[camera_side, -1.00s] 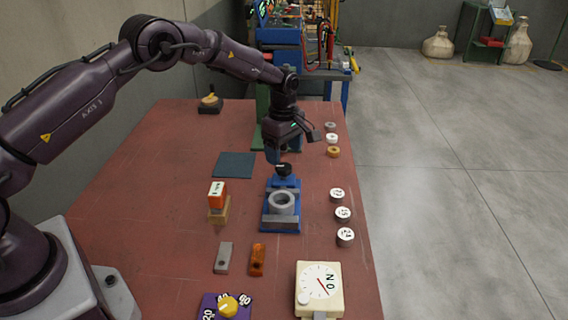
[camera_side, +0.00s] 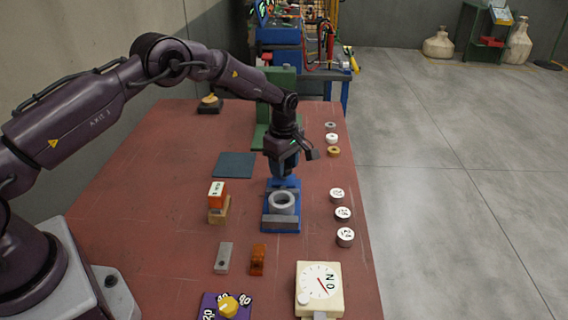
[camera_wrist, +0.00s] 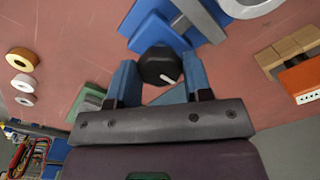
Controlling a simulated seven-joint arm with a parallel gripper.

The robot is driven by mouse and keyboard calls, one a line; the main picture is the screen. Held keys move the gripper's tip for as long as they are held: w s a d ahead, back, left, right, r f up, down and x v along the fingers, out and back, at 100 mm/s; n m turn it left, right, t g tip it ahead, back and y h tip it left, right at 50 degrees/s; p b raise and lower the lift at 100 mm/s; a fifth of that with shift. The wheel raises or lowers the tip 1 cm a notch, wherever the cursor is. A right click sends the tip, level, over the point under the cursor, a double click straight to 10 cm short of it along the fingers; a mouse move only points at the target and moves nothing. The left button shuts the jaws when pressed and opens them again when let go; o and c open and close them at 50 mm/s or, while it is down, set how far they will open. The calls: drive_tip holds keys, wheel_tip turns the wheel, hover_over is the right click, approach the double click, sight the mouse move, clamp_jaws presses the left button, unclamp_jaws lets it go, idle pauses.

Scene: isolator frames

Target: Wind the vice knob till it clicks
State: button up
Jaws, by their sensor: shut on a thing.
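The blue vice (camera_side: 270,211) stands on the red table, with a grey ring (camera_side: 284,202) in it. In the wrist view the black vice knob (camera_wrist: 158,66), with a white mark on its face, sits between the blue fingers of my gripper (camera_wrist: 160,80). My gripper (camera_side: 284,174) is down at the far end of the vice in the side view, where it hides the knob. It is shut on the knob. The vice also shows in the wrist view (camera_wrist: 150,28), with the grey ring (camera_wrist: 248,5) beyond the knob.
An orange box on a wooden block (camera_side: 218,200) stands left of the vice. White numbered discs (camera_side: 343,214) lie to its right. A dial box (camera_side: 320,288) and two small blocks (camera_side: 224,257) are nearer the camera. A dark green mat (camera_side: 235,165) lies flat at the back left.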

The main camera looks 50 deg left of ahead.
drive_tip(key=shift+m, duration=0.3)
drive_tip(key=m, duration=1.1)
drive_tip(key=shift+m, duration=0.3)
drive_tip(key=m, duration=1.3)
idle(0.9)
drive_tip(key=o, duration=0.9)
